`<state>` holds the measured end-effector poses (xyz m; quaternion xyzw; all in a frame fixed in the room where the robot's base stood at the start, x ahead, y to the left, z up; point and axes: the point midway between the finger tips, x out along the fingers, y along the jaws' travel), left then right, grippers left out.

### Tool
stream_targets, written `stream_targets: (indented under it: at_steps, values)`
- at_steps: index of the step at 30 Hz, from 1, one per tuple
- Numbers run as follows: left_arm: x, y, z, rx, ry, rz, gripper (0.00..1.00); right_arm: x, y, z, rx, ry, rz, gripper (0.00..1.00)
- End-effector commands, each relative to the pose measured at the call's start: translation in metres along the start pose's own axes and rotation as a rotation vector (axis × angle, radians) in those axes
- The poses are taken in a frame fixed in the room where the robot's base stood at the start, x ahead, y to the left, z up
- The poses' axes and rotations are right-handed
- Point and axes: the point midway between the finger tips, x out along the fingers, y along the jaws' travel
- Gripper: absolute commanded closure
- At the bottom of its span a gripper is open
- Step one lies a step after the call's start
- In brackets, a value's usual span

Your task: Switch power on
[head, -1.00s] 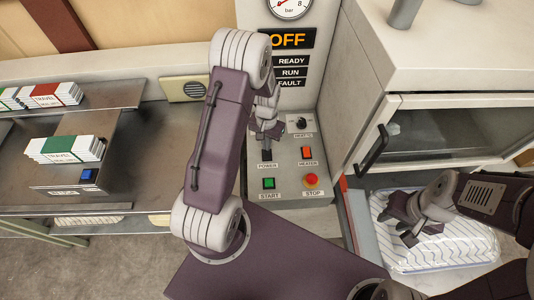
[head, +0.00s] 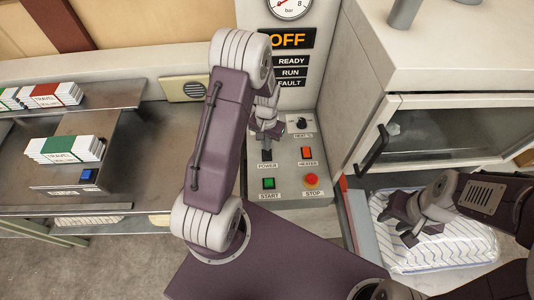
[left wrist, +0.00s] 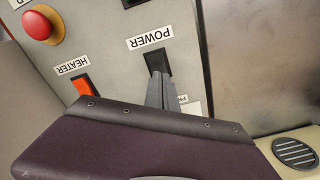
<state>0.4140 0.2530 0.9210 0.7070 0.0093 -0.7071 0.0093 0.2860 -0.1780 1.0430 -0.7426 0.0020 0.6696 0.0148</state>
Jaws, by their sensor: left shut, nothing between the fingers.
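The control panel (head: 290,185) stands in the middle of the head view, and the display (head: 287,39) above it reads OFF in orange. My left gripper (head: 266,150) is shut and empty, with its fingertips at the black POWER switch. In the left wrist view the POWER switch (left wrist: 156,61) is a black rocker above its fingers (left wrist: 160,88); the tips overlap its lower part, and I cannot tell whether they press it.
Close to the POWER switch are the orange HEATER switch (head: 306,153), the green START button (head: 268,183), the red STOP button (head: 311,180) and a dark knob (head: 301,123). A white cabinet (head: 440,50) stands right of the panel. A metal table (head: 150,150) lies left.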

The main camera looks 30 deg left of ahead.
Motion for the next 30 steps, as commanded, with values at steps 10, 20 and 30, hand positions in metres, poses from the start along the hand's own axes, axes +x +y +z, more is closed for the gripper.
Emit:
stream_targets:
  at_steps: [10,20,30]
  values:
    - [0.002,0.0,0.0,0.0,0.0,0.0,1.0,0.002,0.0,0.0,0.0,0.0,0.0,0.64]
    - [0.007,0.0,0.0,0.0,0.0,0.0,1.0,0.005,0.0,0.001,0.0,0.0,0.0,0.64]
    - [0.013,0.0,0.0,0.0,0.0,0.0,1.0,0.009,0.0,0.001,0.0,0.0,0.0,0.64]
